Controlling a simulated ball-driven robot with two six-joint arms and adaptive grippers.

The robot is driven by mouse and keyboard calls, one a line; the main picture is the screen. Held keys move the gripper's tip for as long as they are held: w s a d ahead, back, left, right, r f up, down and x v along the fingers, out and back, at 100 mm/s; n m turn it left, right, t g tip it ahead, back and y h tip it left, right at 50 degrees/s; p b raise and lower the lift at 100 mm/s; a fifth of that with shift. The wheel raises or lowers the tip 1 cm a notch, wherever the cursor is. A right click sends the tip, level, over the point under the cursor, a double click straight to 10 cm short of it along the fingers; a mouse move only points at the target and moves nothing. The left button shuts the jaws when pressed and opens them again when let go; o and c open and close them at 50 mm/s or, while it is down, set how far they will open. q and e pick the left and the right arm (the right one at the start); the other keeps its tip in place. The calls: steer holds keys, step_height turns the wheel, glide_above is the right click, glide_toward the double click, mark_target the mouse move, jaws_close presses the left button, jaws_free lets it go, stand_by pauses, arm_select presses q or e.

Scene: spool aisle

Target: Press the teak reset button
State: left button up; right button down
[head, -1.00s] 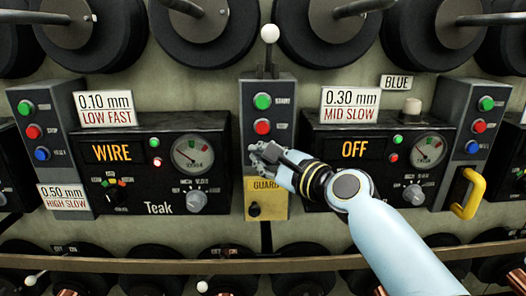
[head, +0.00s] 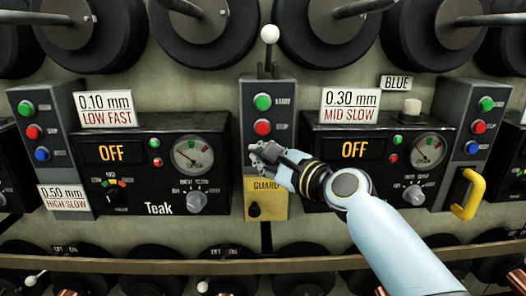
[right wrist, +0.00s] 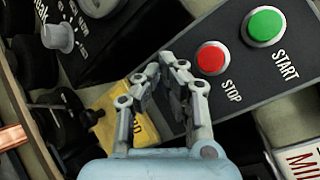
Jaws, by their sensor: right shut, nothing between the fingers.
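The machine labelled Teak (head: 158,207) stands left of centre in the head view, and its display (head: 110,153) reads OFF. The grey button pillar (head: 268,87) to its right carries a green START button (head: 262,102) and a red STOP button (head: 263,127). The red STOP button (right wrist: 211,58) also shows in the right wrist view. My right gripper (head: 260,153) is shut and empty, its fingertips at the pillar below STOP. No blue button shows on this pillar; the fingers cover that spot, so contact cannot be made out. My left gripper is out of view.
A yellow GUARD plate (head: 267,208) with a black knob is just below my fingers. Another machine (head: 320,170) reading OFF is on the right, partly behind my arm. A yellow handle (head: 468,193) juts out at far right. Spools hang above, and a rail runs below.

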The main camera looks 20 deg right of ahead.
steer(key=shift+s+a, duration=0.25)
steer(key=shift+s, duration=0.5)
steer(key=shift+s+p, duration=0.1)
steer(key=shift+p, duration=0.2)
steer(key=s, duration=0.2)
steer(key=s+a+p, duration=0.1)
steer(key=s, duration=0.2)
steer(key=shift+s+a, duration=0.3)
